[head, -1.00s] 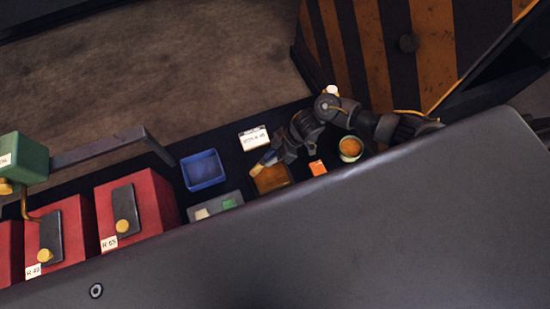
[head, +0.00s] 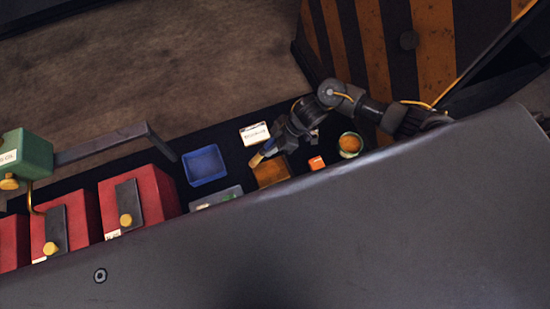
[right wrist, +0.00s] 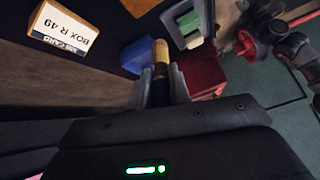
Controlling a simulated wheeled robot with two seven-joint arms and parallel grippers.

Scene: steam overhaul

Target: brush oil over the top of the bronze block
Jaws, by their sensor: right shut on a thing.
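My right gripper (head: 276,147) is shut on a brush, its arm reaching in from the right. The brush (head: 257,159) points down and left, with pale bristles at the left edge of the bronze block. The bronze block (head: 271,173) is orange-brown and lies on the dark bench; its near side is partly cut off by a grey surface. I cannot tell whether the bristles touch it. In the right wrist view the brush (right wrist: 160,57) stands between the fingers, tan bristles outward. A round pot (head: 350,144) with orange contents stands to the right. My left gripper is not in view.
A blue bin (head: 204,165) and a grey tray (head: 212,199) lie left of the block. A white label card (head: 255,133) stands behind it, a small orange piece (head: 316,163) to its right. Red boxes (head: 155,201) stand at left. A large grey surface (head: 330,230) hides the near bench.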

